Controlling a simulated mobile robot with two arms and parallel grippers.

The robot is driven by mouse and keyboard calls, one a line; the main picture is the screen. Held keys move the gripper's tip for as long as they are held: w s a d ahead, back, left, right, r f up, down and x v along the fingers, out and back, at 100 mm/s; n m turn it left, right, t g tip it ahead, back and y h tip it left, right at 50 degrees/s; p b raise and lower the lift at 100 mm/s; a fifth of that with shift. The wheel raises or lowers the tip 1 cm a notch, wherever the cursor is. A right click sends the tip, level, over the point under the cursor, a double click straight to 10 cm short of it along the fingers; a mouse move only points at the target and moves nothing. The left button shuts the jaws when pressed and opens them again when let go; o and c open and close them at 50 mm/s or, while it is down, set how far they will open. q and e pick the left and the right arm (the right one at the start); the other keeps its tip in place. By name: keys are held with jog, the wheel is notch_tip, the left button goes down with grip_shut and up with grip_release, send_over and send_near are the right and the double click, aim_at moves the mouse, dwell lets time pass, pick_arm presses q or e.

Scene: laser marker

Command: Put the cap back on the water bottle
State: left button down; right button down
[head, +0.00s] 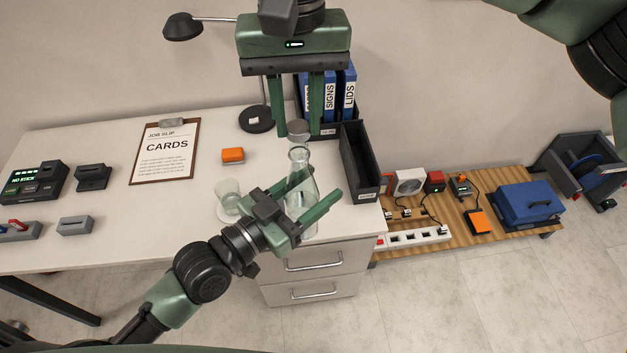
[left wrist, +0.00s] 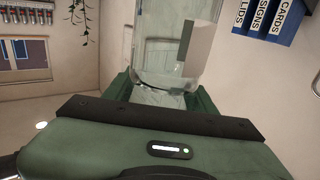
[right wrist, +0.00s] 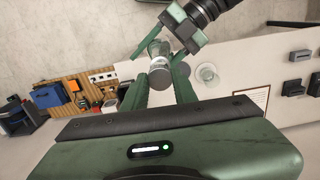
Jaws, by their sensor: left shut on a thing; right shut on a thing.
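The clear water bottle (head: 300,183) stands upright near the right end of the white table. My left gripper (head: 312,194) is shut on its body; the bottle also fills the upper middle of the left wrist view (left wrist: 165,60). My right gripper (head: 298,133) points down from above and is shut on the grey round cap (head: 298,127). The cap appears just above the bottle's open mouth. In the right wrist view the cap (right wrist: 160,77) sits between the fingertips, with the bottle (right wrist: 157,48) behind it. The exact gap between cap and mouth is hard to tell.
A dark open bin (head: 362,165) is close on the right, with blue binders (head: 347,88) behind. A lamp base (head: 256,119), an orange box (head: 232,155) and a clipboard (head: 165,152) are farther left.

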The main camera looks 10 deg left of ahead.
aim_at(297, 126)
jog(key=shift+s, duration=0.1)
dwell(0.4)
jog(key=shift+f, duration=0.9)
jog(key=shift+f, duration=0.55)
jog(key=m, duration=0.4)
jog(key=shift+m, duration=0.3)
jog(key=m, duration=1)
jog(key=shift+m, duration=0.4)
jog(key=m, duration=0.4)
